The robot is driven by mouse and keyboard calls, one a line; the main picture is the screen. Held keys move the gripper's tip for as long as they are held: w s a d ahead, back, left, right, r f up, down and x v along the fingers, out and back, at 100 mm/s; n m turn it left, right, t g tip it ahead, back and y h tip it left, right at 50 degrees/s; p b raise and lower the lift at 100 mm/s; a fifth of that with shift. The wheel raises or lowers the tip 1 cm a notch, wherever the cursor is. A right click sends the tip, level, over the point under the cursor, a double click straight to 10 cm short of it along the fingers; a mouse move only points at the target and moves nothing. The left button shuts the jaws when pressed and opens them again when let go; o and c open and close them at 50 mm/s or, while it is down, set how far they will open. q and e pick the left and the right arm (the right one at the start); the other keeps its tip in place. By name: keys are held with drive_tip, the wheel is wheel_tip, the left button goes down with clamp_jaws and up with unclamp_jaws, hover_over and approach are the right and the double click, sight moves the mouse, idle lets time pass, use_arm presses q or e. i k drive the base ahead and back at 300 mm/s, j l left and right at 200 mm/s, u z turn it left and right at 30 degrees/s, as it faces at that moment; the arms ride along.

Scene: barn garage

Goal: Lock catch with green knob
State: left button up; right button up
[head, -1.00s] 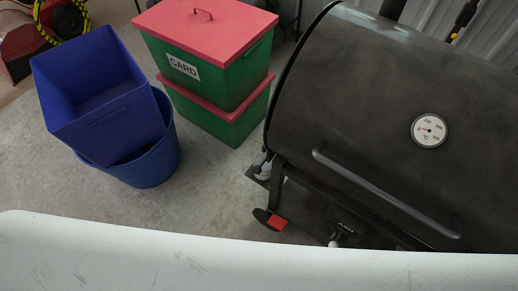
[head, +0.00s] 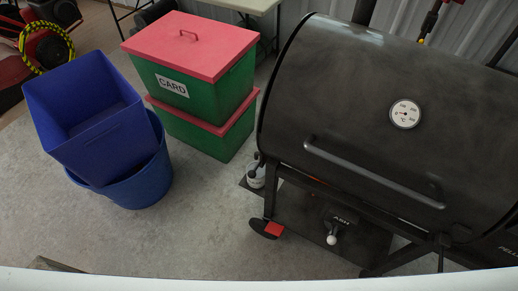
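No catch and no green knob can be made out in the head view. A large white surface (head: 250,284) runs along the bottom edge of the picture; what it belongs to cannot be told. Neither of my grippers is in view.
A black barrel grill (head: 390,130) with a dial and handle fills the right side. Two stacked green boxes with red lids (head: 190,50) stand left of it. A blue bin inside a blue tub (head: 140,185) is further left. Bare concrete floor (head: 200,225) lies between.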

sight(441, 248)
drive_tip(key=z, duration=0.55)
drive_tip(key=k+j+z, duration=0.15)
drive_tip(key=z, duration=0.35)
drive_tip(key=k+z, duration=0.2)
drive_tip(key=z, duration=0.25)
drive_tip(key=k+z, duration=0.2)
drive_tip(key=z, duration=0.3)
